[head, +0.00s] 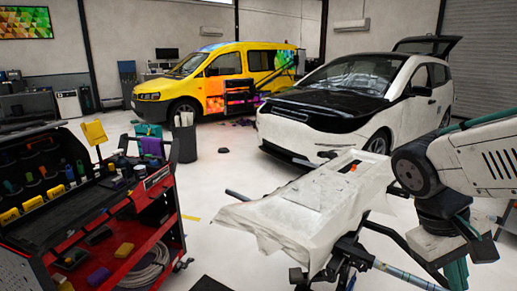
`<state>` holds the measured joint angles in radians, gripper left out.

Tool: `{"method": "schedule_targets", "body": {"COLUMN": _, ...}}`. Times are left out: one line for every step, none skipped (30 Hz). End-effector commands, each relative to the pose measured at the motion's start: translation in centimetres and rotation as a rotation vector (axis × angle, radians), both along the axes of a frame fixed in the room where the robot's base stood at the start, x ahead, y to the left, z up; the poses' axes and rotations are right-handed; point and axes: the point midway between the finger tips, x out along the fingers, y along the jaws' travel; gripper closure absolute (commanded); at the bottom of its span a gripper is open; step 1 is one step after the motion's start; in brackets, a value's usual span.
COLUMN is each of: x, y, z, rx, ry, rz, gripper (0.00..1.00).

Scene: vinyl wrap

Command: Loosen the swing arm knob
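A work stand (352,250) with black bars and legs stands right of centre in the head view. A white sheet-covered panel (300,200) lies tilted on top of it. A small dark part (327,154) and a small orange part (353,167) show near the panel's far end. I cannot tell whether either is the swing arm knob. No knob is clear among the bars under the panel, which are partly hidden by the sheet. My white and black arm reaches in from the right, beside the stand. My gripper is not in view.
A red tool cart (130,250) with bottles and tools stands at the left. A dark bin (185,143) is behind it. A white car (400,100) stands behind the stand, and a yellow van (190,85) farther back. Open floor lies between cart and stand.

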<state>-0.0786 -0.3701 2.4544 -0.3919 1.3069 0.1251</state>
Motion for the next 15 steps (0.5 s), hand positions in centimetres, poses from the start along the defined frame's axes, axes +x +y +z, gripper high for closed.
{"method": "schedule_targets", "body": {"x": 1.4, "y": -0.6, "z": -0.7, "rx": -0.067, "ry": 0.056, "rz": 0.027, "gripper": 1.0}}
{"method": "schedule_targets", "body": {"x": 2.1, "y": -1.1, "z": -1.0, "rx": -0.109, "ry": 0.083, "rz": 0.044, "gripper": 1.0}}
{"method": "schedule_targets", "body": {"x": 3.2, "y": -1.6, "z": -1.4, "rx": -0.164, "ry": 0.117, "rz": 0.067, "gripper": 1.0}}
{"method": "schedule_targets", "body": {"x": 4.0, "y": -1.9, "z": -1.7, "rx": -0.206, "ry": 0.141, "rz": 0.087, "gripper": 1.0}}
{"method": "schedule_targets", "body": {"x": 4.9, "y": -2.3, "z": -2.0, "rx": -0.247, "ry": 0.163, "rz": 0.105, "gripper": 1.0}}
{"method": "schedule_targets", "body": {"x": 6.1, "y": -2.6, "z": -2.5, "rx": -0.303, "ry": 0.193, "rz": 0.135, "gripper": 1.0}}
{"method": "schedule_targets", "body": {"x": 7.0, "y": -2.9, "z": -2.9, "rx": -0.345, "ry": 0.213, "rz": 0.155, "gripper": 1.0}}
{"method": "schedule_targets", "body": {"x": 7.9, "y": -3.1, "z": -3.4, "rx": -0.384, "ry": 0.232, "rz": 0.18, "gripper": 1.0}}
{"method": "schedule_targets", "body": {"x": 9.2, "y": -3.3, "z": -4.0, "rx": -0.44, "ry": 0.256, "rz": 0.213, "gripper": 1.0}}
{"method": "schedule_targets", "body": {"x": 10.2, "y": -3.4, "z": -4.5, "rx": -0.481, "ry": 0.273, "rz": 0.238, "gripper": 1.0}}
{"method": "schedule_targets", "body": {"x": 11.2, "y": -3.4, "z": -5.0, "rx": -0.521, "ry": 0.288, "rz": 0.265, "gripper": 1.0}}
{"method": "schedule_targets", "body": {"x": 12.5, "y": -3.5, "z": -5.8, "rx": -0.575, "ry": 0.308, "rz": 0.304, "gripper": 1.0}}
{"method": "schedule_targets", "body": {"x": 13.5, "y": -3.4, "z": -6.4, "rx": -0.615, "ry": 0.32, "rz": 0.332, "gripper": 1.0}}
{"method": "schedule_targets", "body": {"x": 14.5, "y": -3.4, "z": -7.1, "rx": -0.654, "ry": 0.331, "rz": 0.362, "gripper": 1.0}}
{"method": "schedule_targets", "body": {"x": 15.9, "y": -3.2, "z": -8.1, "rx": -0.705, "ry": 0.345, "rz": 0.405, "gripper": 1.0}}
